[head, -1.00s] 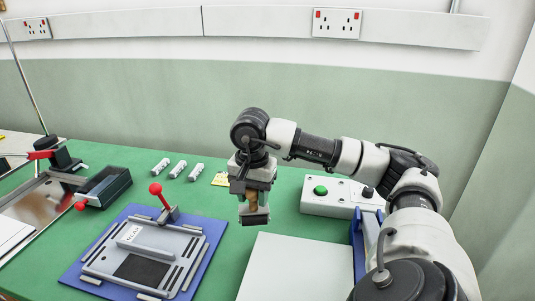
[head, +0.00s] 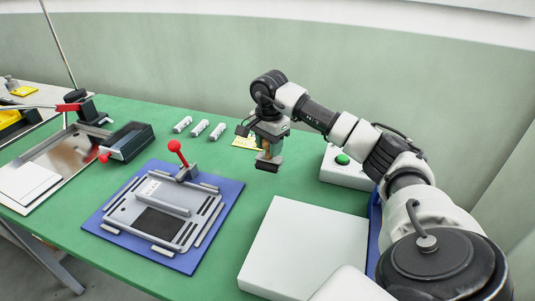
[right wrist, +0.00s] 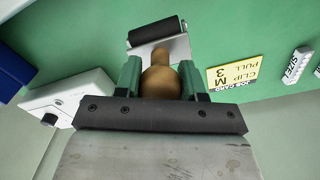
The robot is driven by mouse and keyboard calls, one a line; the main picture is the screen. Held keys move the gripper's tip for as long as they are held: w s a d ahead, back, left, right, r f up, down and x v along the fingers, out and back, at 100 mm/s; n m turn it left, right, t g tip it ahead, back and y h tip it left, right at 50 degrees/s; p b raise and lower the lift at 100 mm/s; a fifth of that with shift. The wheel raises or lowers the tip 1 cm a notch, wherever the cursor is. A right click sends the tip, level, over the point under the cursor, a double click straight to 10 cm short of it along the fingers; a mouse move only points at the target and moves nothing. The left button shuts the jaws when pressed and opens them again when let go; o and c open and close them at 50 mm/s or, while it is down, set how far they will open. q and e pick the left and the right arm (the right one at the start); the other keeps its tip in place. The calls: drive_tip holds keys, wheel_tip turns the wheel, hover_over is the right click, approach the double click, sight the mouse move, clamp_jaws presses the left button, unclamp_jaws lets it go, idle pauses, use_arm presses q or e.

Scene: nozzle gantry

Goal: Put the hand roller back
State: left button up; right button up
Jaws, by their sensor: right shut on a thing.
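My right gripper (head: 266,151) is shut on the wooden handle of the hand roller (head: 269,166). In the right wrist view the round brown handle (right wrist: 160,82) sits between the green fingers, and the dark roller cylinder (right wrist: 157,32) with its pale metal frame points away from the palm. The roller hangs below the gripper, over the green bench beside the yellow job card (head: 245,142). It looks clear of the bench, but the exact gap is hard to tell. My left gripper is not in view.
A pale flat-topped block (head: 305,248) stands right of the blue-based fixture (head: 207,235) with its red-knobbed lever (head: 175,147). A white box with a green button (head: 343,170) stands behind the block.

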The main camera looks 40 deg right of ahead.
sight(267, 156)
drive_tip(key=shift+w+a+f, duration=0.1)
drive_tip(key=shift+w+f, duration=0.2)
drive_tip(key=shift+f, duration=0.05)
drive_tip(key=shift+f+p, duration=0.35)
drive_tip(key=shift+f, duration=1.45)
